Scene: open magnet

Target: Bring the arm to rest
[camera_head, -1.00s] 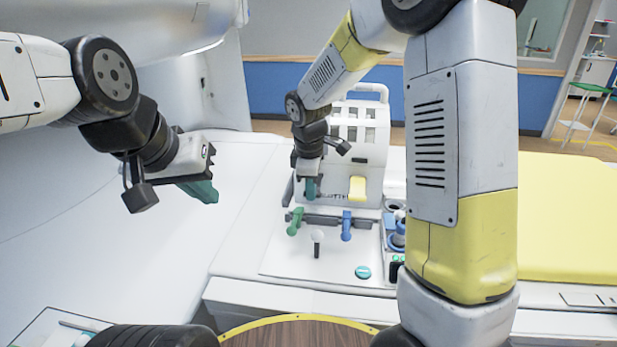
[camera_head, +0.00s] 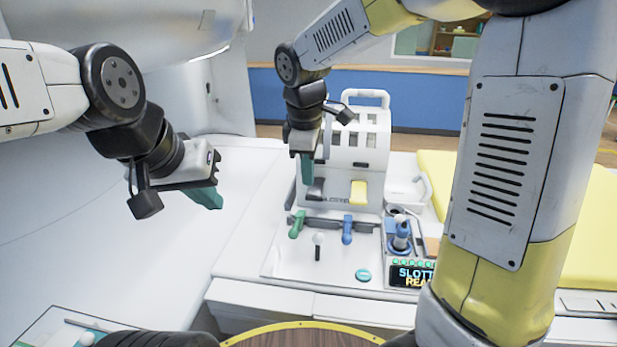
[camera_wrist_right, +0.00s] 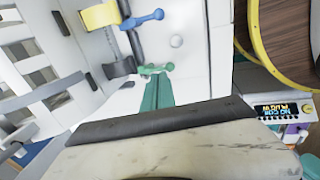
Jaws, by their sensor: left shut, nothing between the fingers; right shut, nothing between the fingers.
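My right arm comes in from the right of the head view and reaches across the middle. Its gripper (camera_head: 307,170) points down above the white console, in front of the white slotted unit, shut and empty. In the right wrist view its teal fingers (camera_wrist_right: 160,92) are together, with the green lever (camera_wrist_right: 155,69) just beyond their tips in the picture; I cannot tell the gap. My left gripper (camera_head: 207,197) hangs at the left, shut and empty, in front of the white curved wall, apart from the console.
The white slotted unit (camera_head: 362,148) has a yellow lever (camera_head: 358,192) and a dark lever (camera_head: 316,188). In front stand a green lever (camera_head: 297,224), a blue lever (camera_head: 347,229) and a white-knobbed stick (camera_head: 318,240). A blue joystick (camera_head: 400,235) and a lit display (camera_head: 412,276) are to the right.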

